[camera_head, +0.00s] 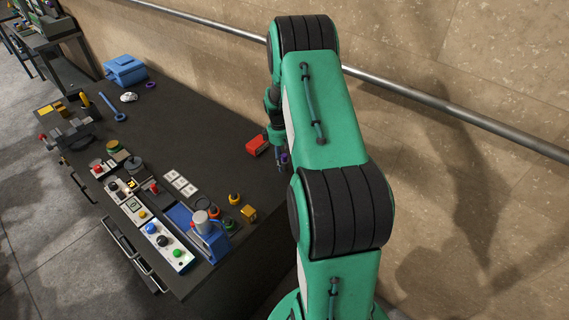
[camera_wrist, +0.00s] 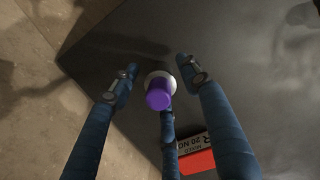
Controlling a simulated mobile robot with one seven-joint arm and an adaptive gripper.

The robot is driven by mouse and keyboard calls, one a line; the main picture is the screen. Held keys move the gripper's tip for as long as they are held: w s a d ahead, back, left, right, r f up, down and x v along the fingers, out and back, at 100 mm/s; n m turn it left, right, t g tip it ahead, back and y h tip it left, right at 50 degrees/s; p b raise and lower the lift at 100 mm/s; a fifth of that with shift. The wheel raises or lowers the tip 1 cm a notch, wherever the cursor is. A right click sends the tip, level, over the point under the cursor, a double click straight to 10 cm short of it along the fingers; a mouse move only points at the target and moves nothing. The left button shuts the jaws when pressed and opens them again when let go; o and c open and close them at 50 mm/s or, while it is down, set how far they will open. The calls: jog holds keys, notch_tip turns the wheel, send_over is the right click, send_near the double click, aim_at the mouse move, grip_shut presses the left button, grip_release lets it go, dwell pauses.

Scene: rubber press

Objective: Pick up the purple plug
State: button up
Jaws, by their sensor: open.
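The purple plug (camera_wrist: 159,94) has a purple knob and a pale round collar. In the wrist view it sits near the middle, between the spread fingers of my gripper (camera_wrist: 158,72). The left and right fingers stand apart from it with visible gaps; a third finger shows below it, and I cannot tell whether that one touches it. In the head view, my gripper (camera_head: 281,162) is low over the right part of the dark table, partly hidden by my arm. A small purple patch (camera_head: 285,157) shows beside it there.
A red block with a white label (camera_wrist: 197,160) lies close to the plug; it also shows in the head view (camera_head: 257,145). A blue press (camera_head: 208,238), button boxes (camera_head: 163,247) and small coloured parts stand toward the front. The wall with a rail (camera_head: 430,97) borders the table.

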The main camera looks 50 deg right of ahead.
aim_at(285, 155)
jog(key=c, duration=1.1)
jog(key=shift+r, duration=0.2)
jog(key=shift+r, duration=0.65)
notch_tip(285, 155, up, 2)
jog(key=shift+r, duration=0.1)
jog(key=s+a, duration=0.3)
jog(key=s, duration=0.1)
jog(key=s+a, duration=0.4)
jog(key=s+a+r, duration=0.1)
jog(key=s+a, duration=0.2)
jog(key=s, duration=0.1)
jog(key=shift+a+r+p, duration=0.1)
jog(key=shift+a+p, duration=0.2)
jog(key=shift+p, duration=0.1)
